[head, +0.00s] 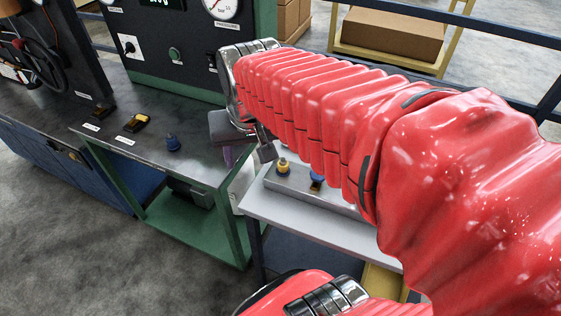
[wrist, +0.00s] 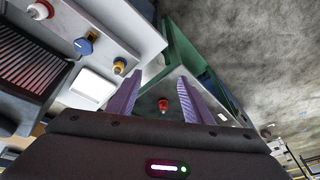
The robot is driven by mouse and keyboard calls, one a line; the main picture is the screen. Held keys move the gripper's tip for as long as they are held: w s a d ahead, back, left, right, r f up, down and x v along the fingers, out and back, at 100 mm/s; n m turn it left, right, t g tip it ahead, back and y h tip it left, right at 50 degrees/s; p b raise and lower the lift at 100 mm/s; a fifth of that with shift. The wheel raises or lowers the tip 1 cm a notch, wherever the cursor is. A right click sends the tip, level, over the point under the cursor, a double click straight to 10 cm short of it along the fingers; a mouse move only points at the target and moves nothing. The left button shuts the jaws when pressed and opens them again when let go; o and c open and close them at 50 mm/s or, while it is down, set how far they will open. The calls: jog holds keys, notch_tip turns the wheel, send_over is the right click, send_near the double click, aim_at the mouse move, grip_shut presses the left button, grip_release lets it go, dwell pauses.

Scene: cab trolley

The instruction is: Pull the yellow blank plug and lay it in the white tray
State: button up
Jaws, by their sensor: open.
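The yellow blank plug (head: 283,167) stands upright in a grey block on the trolley, just right of and below my gripper (head: 248,157) in the head view. In the wrist view the yellow plug (wrist: 119,67) is left of my left finger, outside the jaws. A white tray (wrist: 93,88) lies near the block in the wrist view; my arm hides it in the head view. My gripper (wrist: 157,98) is open, with purple fingers spread and nothing held between them.
A blue plug (wrist: 83,46) and a red-and-white plug (wrist: 40,10) share the block. A red fitting (wrist: 163,105) appears beyond the fingers over the green-framed bench (head: 200,170). A blue knob (head: 172,143) stands on that bench. A dark ribbed container (wrist: 28,65) is at the left.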

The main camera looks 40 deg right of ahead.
jog(key=w+d+f+m+g, duration=0.2)
jog(key=w+d+f+m, duration=0.25)
jog(key=d, duration=0.35)
jog(key=m+g, duration=0.2)
jog(key=m, duration=0.1)
send_over(283, 159)
jog(key=shift+y, duration=0.3)
notch_tip(283, 159, down, 5)
jog(key=shift+d+r, duration=0.1)
jog(key=shift+r, duration=0.05)
jog(key=shift+f, duration=4.5)
grip_shut()
jog(key=shift+r, duration=0.15)
